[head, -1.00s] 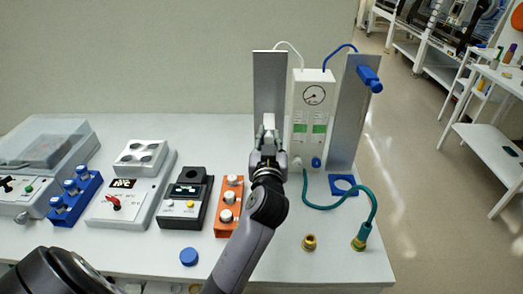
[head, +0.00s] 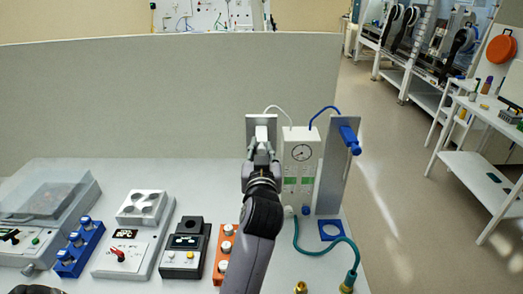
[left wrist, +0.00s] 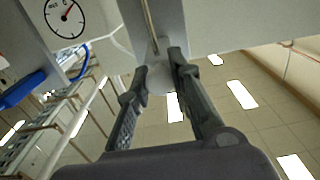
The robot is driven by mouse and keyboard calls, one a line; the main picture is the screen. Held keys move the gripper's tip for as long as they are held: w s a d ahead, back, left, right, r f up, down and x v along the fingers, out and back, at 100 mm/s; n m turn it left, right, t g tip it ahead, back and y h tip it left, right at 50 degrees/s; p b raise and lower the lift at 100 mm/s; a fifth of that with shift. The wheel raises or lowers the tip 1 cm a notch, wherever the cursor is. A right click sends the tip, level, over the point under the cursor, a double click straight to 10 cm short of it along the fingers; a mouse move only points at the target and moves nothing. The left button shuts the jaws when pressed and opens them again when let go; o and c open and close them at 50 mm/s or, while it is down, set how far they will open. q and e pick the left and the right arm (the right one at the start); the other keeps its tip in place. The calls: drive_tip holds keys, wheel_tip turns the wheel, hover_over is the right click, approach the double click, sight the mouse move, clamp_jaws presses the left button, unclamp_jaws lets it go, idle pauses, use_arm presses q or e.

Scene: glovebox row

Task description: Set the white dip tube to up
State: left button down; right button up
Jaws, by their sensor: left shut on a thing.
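The white dip tube (head: 261,131) shows as a pale block near the top of the left metal plate (head: 251,122). My left gripper (head: 261,143) is shut on it, in front of the plate, and hides its lower part and much of the plate. In the left wrist view the gripper's two dark fingers (left wrist: 157,65) stand either side of the pale piece (left wrist: 164,85), below a thin rod (left wrist: 150,28).
The gauge box (head: 300,155) stands just right of my gripper. A blue handle (head: 349,137) is high on the right metal plate (head: 331,180). An orange block (head: 226,245) and other instruments fill the bench to the left. A teal hose (head: 325,249) lies at right.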

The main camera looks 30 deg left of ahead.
use_arm(q)
drive_tip(key=c, duration=1.9)
unclamp_jaws()
drive_tip(key=shift+r+t, duration=0.3)
drive_tip(key=shift+r, duration=0.25)
drive_tip(key=o, duration=0.4)
drive_tip(key=shift+f, duration=0.2)
drive_tip(key=shift+o, duration=0.3)
drive_tip(key=shift+f, duration=0.1)
wheel_tip(320, 180, up, 10)
drive_tip(key=shift+r, duration=0.1)
